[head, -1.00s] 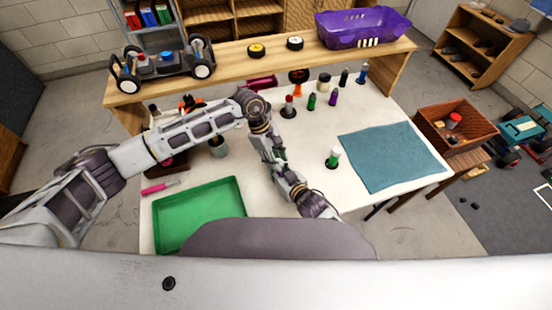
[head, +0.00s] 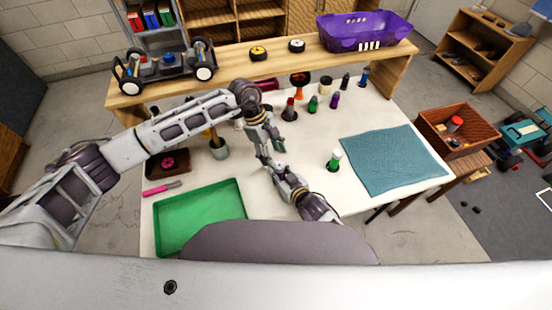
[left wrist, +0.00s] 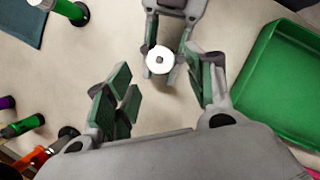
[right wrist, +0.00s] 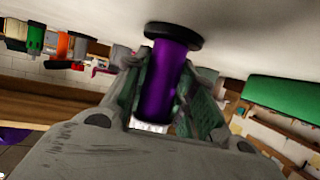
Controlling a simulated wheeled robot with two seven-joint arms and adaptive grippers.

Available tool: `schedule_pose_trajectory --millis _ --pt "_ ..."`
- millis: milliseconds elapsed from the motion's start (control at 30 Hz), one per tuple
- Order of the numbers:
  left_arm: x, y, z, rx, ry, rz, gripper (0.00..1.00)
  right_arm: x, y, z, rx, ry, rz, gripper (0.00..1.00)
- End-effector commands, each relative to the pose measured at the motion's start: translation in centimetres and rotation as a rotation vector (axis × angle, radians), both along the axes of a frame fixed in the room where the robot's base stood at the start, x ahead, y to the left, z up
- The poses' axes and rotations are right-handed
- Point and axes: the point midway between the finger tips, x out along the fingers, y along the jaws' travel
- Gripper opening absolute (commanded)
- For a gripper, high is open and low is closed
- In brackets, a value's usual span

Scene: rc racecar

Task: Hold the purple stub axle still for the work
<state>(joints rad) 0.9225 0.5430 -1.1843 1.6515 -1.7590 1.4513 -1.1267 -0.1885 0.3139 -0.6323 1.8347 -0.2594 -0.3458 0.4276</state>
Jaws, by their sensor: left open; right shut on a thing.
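The purple stub axle (right wrist: 165,82) is between the fingers of my right gripper (right wrist: 166,92), which is shut on it. Its black round foot (right wrist: 174,34) is at the tabletop; I cannot tell whether it touches. In the left wrist view its pale round end (left wrist: 160,59), with a small dark hole, faces that camera. My left gripper (left wrist: 161,88) is open and empty, its fingers apart on either side of the line to that end, short of it.
A green tray (head: 240,190) lies front left and a blue cloth (head: 392,158) right. A green-bodied part with a white top (head: 334,160) stands between the arms and the cloth. Several coloured parts stand at the back, below a raised wooden shelf (head: 235,82).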

Motion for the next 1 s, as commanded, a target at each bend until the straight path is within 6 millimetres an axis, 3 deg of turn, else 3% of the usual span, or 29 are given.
schedule_pose_trajectory --millis 500,1000 --pt "1.4 2.3 6.5 -0.001 -0.001 -0.001 0.54 0.0 0.0 0.0 0.0 0.0 0.0 0.01" --pt "1.5 2.6 7.3 0.0 0.0 -0.001 0.54 0.0 0.0 0.0 0.0 0.0 0.0 0.01"
